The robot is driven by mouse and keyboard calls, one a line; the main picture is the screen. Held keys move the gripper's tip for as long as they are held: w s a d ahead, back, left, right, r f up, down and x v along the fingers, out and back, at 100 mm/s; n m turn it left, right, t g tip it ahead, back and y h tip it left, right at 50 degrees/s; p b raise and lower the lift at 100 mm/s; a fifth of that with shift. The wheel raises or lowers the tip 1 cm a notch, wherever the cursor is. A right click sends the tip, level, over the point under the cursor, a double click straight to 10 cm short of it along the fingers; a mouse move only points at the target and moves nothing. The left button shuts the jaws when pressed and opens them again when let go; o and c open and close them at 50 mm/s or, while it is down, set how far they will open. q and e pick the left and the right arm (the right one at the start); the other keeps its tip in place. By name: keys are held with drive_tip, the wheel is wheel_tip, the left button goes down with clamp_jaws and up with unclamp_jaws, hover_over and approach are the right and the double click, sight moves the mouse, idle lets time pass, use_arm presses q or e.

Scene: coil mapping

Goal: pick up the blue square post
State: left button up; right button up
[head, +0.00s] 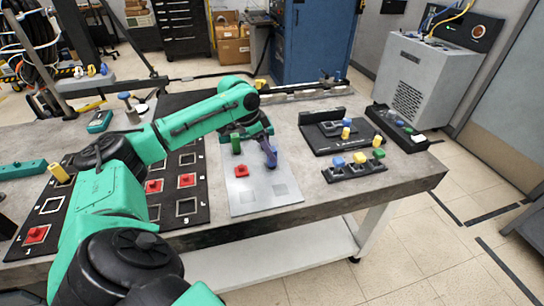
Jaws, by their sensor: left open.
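The blue square post (271,159) appears to stand on the grey plate (243,203) on the table, near the plate's right edge. My left arm comes in from the left and bends down over the plate. Its gripper (269,148) is open and close above or around the blue post; the arm partly hides the post, and I cannot tell whether they touch. On the same plate are a red block (241,171) and a green post (236,145), left of the blue one. My right gripper is not in view.
Left of the plate, a black board (183,224) has square frames, some with red blocks. Right, a small black rack (355,171) holds blue, yellow and green pieces, with a black fixture (322,132) behind it. The table (405,172) is bare at its right front.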

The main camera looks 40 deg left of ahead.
use_arm(q)
drive_tip(key=x, duration=0.4)
drive_tip(key=shift+w+d+p, duration=0.2)
drive_tip(key=shift+w+p, duration=0.05)
drive_tip(key=shift+p, duration=0.15)
drive_tip(key=shift+w+f, duration=0.15)
drive_tip(key=shift+f, duration=0.35)
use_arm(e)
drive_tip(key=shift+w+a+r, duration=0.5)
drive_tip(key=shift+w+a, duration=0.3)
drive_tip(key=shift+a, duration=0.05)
use_arm(q)
drive_tip(key=c, duration=0.9)
drive_tip(key=shift+r, duration=0.1)
clamp_jaws()
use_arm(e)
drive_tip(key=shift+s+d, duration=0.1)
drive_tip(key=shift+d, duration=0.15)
